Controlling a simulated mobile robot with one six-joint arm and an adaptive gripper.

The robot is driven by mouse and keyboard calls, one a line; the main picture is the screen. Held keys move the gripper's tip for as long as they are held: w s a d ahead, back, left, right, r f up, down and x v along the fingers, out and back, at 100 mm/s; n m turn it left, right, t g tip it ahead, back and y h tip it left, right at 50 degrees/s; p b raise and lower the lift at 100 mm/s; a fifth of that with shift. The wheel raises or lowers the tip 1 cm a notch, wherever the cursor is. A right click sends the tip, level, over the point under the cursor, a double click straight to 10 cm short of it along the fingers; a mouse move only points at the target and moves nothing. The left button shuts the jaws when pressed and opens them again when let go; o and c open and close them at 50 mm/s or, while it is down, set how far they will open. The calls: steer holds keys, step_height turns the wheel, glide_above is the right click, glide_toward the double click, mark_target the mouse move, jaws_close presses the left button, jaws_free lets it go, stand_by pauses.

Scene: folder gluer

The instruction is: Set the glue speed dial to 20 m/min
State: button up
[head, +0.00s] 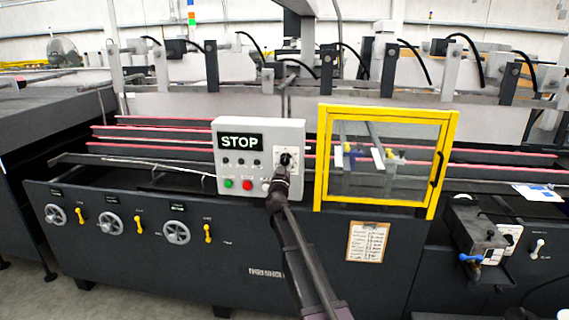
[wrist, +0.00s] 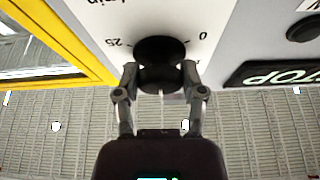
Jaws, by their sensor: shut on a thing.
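The glue speed dial is a round black knob (head: 286,158) on a white scale plate, at the right side of the grey control box (head: 228,128). In the wrist view, which looks upside down, the black dial (wrist: 160,50) sits between printed 25 and 0 marks, with "m/min" lettering partly cut off. My gripper (head: 281,176) reaches up to the dial from below. In the wrist view my gripper (wrist: 160,78) has one finger on each side of the knob and is shut on it. The dial's pointer and the scale's middle numbers are not readable.
The box carries a STOP sign (head: 240,142), a green button (head: 228,184) and a red button (head: 247,184). A yellow-framed guard door (head: 322,150) stands close at right. Handwheels (head: 111,224) and yellow levers line the lower panel at left.

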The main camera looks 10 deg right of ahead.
steer(key=shift+w+m, duration=0.1)
steer(key=shift+m, duration=0.3)
steer(key=m+g+h, duration=0.1)
steer(key=m, duration=0.2)
steer(key=m+g+h+p, duration=0.1)
steer(key=m+h, duration=0.1)
steer(key=m, duration=0.2)
steer(key=shift+a+r+m+h, duration=0.1)
steer(key=shift+r+m+h, duration=0.1)
steer(key=shift+m+h, duration=0.1)
steer(key=m+g+h+p, duration=0.1)
steer(key=m+g, duration=0.1)
steer(key=m, duration=0.2)
steer(key=shift+p, duration=0.35)
steer(key=shift+f+m+g+p, duration=0.1)
steer(key=shift+m+g+p, duration=0.4)
steer(key=shift+m, duration=1.1)
steer(key=o, duration=1.2)
steer(key=shift+h, duration=0.3)
steer(key=shift+c, duration=0.2)
steer(key=shift+f, duration=0.1)
